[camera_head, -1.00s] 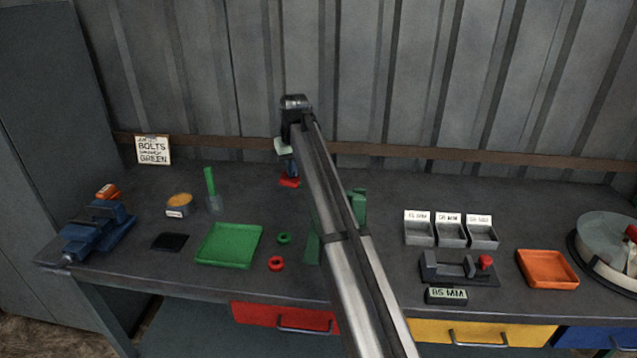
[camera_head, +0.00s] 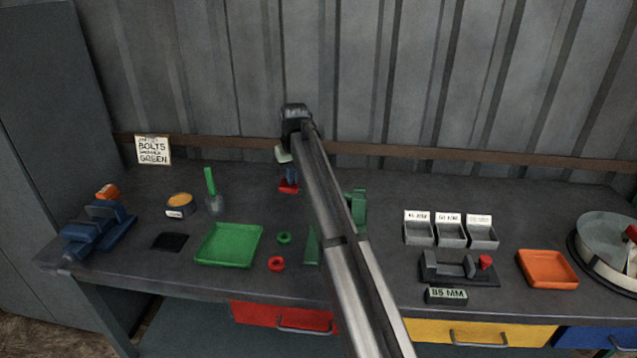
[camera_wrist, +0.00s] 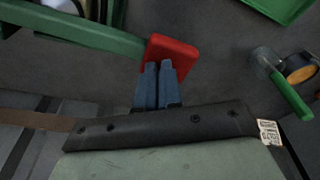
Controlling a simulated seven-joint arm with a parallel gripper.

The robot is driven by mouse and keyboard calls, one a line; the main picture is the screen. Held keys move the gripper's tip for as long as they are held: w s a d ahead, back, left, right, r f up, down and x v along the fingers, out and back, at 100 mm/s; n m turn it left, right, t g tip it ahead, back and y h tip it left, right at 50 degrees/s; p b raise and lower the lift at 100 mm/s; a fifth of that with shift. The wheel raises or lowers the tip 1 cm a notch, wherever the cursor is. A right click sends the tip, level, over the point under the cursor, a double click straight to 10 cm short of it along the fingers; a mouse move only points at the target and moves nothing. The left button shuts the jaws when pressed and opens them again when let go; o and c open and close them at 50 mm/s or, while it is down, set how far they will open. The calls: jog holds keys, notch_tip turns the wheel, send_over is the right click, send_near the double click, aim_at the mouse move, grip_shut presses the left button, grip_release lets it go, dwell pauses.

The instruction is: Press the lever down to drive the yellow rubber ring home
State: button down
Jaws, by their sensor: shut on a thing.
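My gripper (camera_head: 290,176), with blue fingers, is shut at the red end grip (camera_head: 289,187) of the lever. In the wrist view the fingers (camera_wrist: 159,72) overlap the red grip (camera_wrist: 172,52), and the lever's green bar (camera_wrist: 85,33) runs from it to the left. In the head view my arm crosses in front of the green press (camera_head: 358,206), leaving only parts of it showing on both sides. The yellow rubber ring is not visible in either view. How far the lever is down cannot be told exactly.
A green ring (camera_head: 284,238) and a red ring (camera_head: 276,264) lie left of the press, beside a green tray (camera_head: 228,262). A green-handled tool (camera_head: 211,184) and a round tin (camera_head: 180,204) stand farther left. Grey bins (camera_head: 450,234) are to the right.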

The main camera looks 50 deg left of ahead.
jog(key=shift+w+d+f, duration=0.1)
jog(key=shift+d+f, duration=0.05)
jog(key=shift+f, duration=0.85)
jog(key=shift+a+v, duration=0.25)
jog(key=shift+v, duration=0.95)
jog(key=shift+a+v, duration=0.25)
jog(key=shift+v, duration=0.95)
jog(key=a+v, duration=0.1)
jog(key=v, duration=0.5)
jog(key=shift+w+a+r, duration=0.25)
jog(key=shift+r, duration=0.15)
